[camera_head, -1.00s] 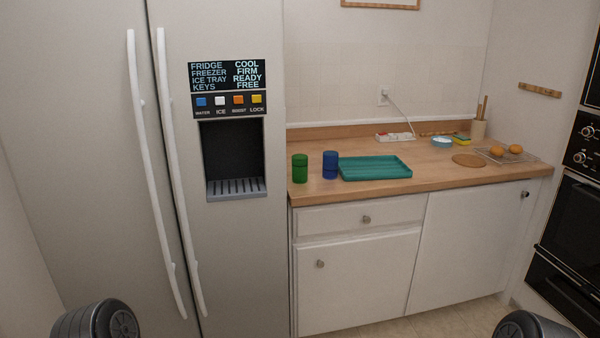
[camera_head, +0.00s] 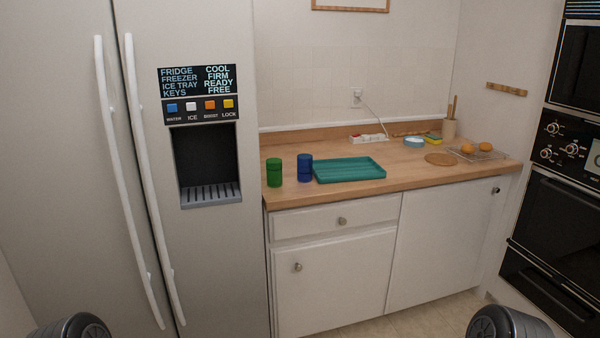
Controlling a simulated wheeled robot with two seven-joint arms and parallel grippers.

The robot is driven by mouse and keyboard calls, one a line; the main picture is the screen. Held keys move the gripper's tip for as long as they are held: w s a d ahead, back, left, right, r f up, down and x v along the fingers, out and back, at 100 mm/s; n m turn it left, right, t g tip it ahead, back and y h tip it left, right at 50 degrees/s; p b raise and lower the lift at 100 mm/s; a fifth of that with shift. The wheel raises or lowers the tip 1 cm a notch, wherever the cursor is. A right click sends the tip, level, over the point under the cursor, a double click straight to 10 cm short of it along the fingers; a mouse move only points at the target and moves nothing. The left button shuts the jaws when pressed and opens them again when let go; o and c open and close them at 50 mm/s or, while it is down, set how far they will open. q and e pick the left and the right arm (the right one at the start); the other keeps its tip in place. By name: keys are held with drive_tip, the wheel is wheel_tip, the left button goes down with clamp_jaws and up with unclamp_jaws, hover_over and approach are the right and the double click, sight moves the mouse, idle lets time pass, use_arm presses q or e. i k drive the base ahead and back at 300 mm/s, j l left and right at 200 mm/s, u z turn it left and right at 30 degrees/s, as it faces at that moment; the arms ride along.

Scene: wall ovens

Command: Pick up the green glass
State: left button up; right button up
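The green glass (camera_head: 274,172) stands upright on the wooden counter near its left end, close to the fridge. A blue glass (camera_head: 305,168) stands just to its right, a small gap apart. Only rounded dark parts of my two arms show at the bottom left and bottom right edges. Neither of my grippers is in view, and nothing of mine is near the glass.
A teal tray (camera_head: 348,178) lies right of the blue glass. Further right are a round wooden board (camera_head: 440,159) and a wire rack with orange fruits (camera_head: 468,148). The fridge (camera_head: 222,250) stands left of the counter, black wall ovens (camera_head: 565,215) at the right.

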sight(275, 174)
drive_tip(key=i+l, duration=1.05)
drive_tip(key=l, duration=0.2)
drive_tip(key=i+l+z, duration=0.15)
drive_tip(key=i+l, duration=0.95)
drive_tip(key=l, duration=0.2)
